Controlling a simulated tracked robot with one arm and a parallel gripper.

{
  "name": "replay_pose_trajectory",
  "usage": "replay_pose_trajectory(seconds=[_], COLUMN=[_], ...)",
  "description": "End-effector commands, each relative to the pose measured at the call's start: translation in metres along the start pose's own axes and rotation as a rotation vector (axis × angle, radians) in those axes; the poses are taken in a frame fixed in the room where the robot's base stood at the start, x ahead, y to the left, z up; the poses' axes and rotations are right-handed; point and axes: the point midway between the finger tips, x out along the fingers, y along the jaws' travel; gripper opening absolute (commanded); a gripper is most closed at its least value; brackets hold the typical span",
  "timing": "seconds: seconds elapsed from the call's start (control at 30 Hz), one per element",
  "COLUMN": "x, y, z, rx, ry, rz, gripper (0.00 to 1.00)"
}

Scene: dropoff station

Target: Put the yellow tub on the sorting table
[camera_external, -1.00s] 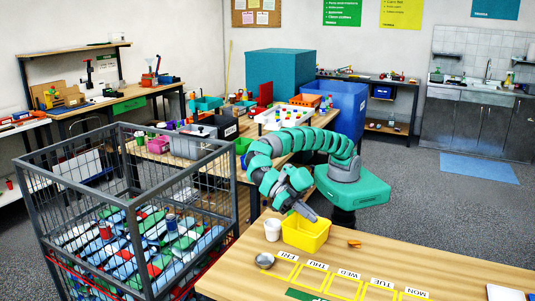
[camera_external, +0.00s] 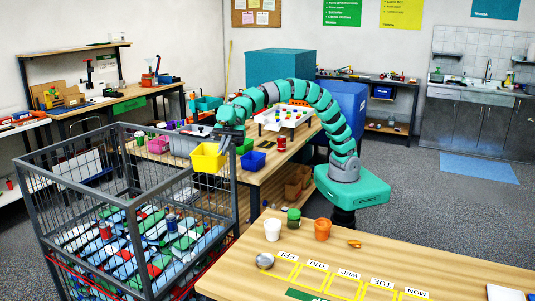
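The yellow tub (camera_external: 208,158) hangs from my gripper (camera_external: 226,143), which is shut on its rim at the right side. The tub appears in the air by the back right corner of the wire cart, in front of the left part of the middle wooden table (camera_external: 270,173). That table, which holds other tubs, seems to be the sorting table. The fingertips are small and partly hidden by the tub. I cannot tell the exact height of the tub above the table.
A blue tub (camera_external: 252,161), a red can (camera_external: 281,142) and a white tray (camera_external: 285,118) are on the middle table. The wire cart (camera_external: 236,190) stands close by.

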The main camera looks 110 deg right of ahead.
Motion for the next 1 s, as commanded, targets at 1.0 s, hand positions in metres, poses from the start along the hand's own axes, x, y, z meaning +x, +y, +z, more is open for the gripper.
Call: replay_pose_trajectory(seconds=[1.0], x=[-0.335], y=[0.099], z=[0.100], rx=[0.361], ry=[-0.045], rz=[0.921], gripper=[0.00])
